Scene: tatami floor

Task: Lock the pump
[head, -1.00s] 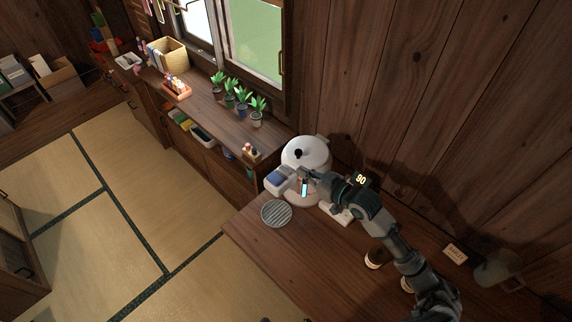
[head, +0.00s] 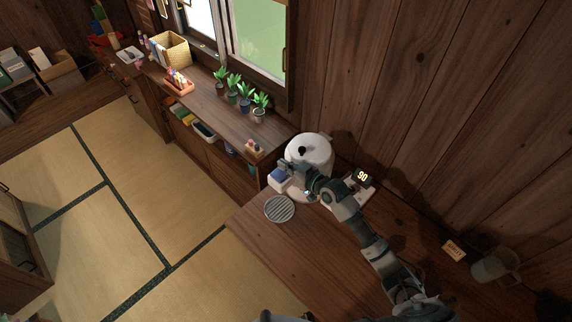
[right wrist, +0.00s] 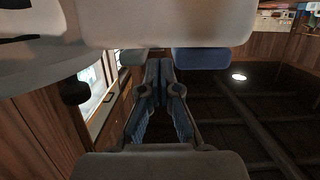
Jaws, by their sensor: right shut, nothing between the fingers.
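The pump appears to be the white rounded pot (head: 309,149) with a black knob on its lid. It stands at the far end of the wooden counter and has a white front part with a blue top (head: 277,174). My right gripper (head: 284,168) is shut and empty, close to this front part. Contact cannot be told. In the right wrist view the closed fingers (right wrist: 160,72) point just below a large white surface (right wrist: 165,22), with a blue part (right wrist: 201,58) to their right. The lock is not distinguishable. My left gripper is not in view.
A round grey slatted drip tray (head: 280,208) lies before the pot. A display reading 90 (head: 362,176) stands to its right. A small label block (head: 454,250) and a clear jug (head: 494,266) are farther right. Potted plants (head: 244,99) line the shelf; the front counter is mostly clear.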

